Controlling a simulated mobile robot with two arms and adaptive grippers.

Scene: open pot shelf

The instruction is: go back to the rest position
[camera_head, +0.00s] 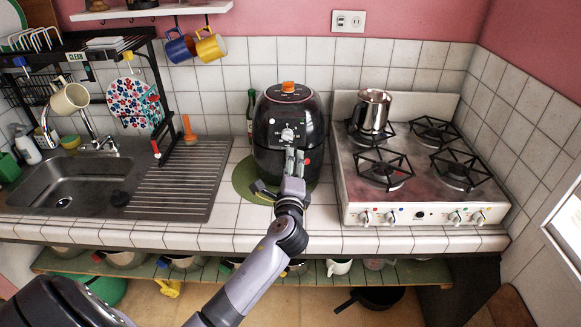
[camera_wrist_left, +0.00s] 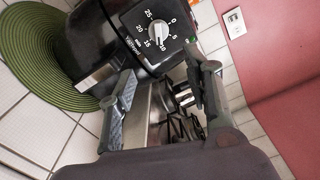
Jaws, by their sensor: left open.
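My left gripper (camera_head: 293,160) is in front of the black air fryer (camera_head: 290,120) in the head view, with its fingers pointing up toward the front of the appliance. In the left wrist view my left gripper (camera_wrist_left: 165,88) has its two fingers apart with nothing between them. The air fryer (camera_wrist_left: 110,35) shows its dial there, beyond the fingers. I cannot tell how close the fingertips are to it. My right gripper is in neither view.
The air fryer stands on a green round mat (camera_head: 245,182). The stove (camera_head: 420,170) with a steel pot (camera_head: 371,112) is on the right, the sink (camera_head: 70,185) on the left. Mugs (camera_head: 180,46) hang above. The open shelf (camera_head: 430,273) below holds pots.

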